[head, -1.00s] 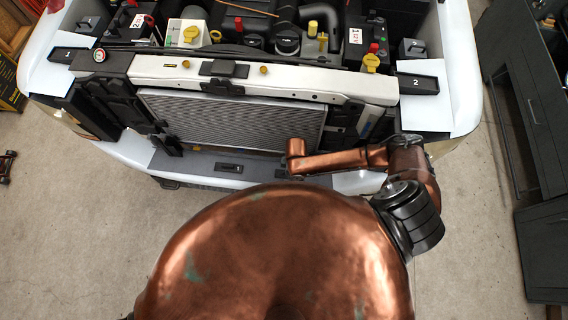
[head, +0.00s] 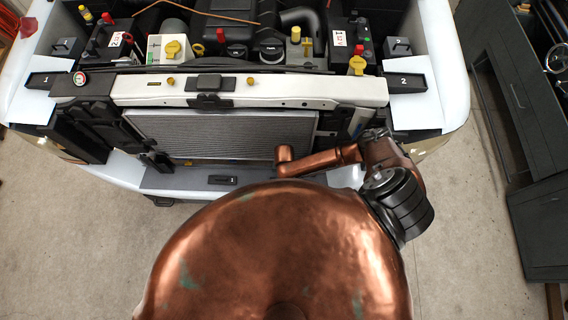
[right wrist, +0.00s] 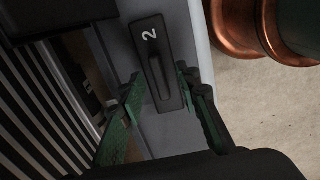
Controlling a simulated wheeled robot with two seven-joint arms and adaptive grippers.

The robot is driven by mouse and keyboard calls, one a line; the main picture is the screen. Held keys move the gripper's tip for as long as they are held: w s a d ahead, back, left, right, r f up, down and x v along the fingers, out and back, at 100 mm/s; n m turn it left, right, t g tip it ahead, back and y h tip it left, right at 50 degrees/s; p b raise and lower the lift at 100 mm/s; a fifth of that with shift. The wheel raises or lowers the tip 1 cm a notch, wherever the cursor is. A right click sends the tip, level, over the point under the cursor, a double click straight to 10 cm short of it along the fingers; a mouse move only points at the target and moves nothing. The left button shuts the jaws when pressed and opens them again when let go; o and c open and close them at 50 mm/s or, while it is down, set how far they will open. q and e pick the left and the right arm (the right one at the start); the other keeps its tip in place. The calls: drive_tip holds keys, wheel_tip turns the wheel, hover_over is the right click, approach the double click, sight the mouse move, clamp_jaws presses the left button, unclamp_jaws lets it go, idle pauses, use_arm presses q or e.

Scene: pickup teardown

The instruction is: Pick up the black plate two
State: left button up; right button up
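In the right wrist view a black plate marked 2 (right wrist: 149,39), with a raised bar handle, lies on a grey ledge beside a slatted grille. My right gripper (right wrist: 162,84) is open, its green-padded fingers on either side of the plate's near end; I cannot tell whether they touch it. In the head view a black plate marked 2 (head: 405,83) lies on the truck's right fender; I cannot tell whether it is the same plate. My right gripper is hidden there behind my copper arm and body. My left gripper is not in view.
The radiator (head: 220,134) sits in the truck's front under a white crossbar (head: 300,92). Another black plate (head: 222,180) lies on the bumper ledge, and one marked 1 (head: 47,80) on the left fender. A dark cabinet (head: 520,110) stands at right. Floor (head: 480,210) is clear between.

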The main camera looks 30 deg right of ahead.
clamp_jaws()
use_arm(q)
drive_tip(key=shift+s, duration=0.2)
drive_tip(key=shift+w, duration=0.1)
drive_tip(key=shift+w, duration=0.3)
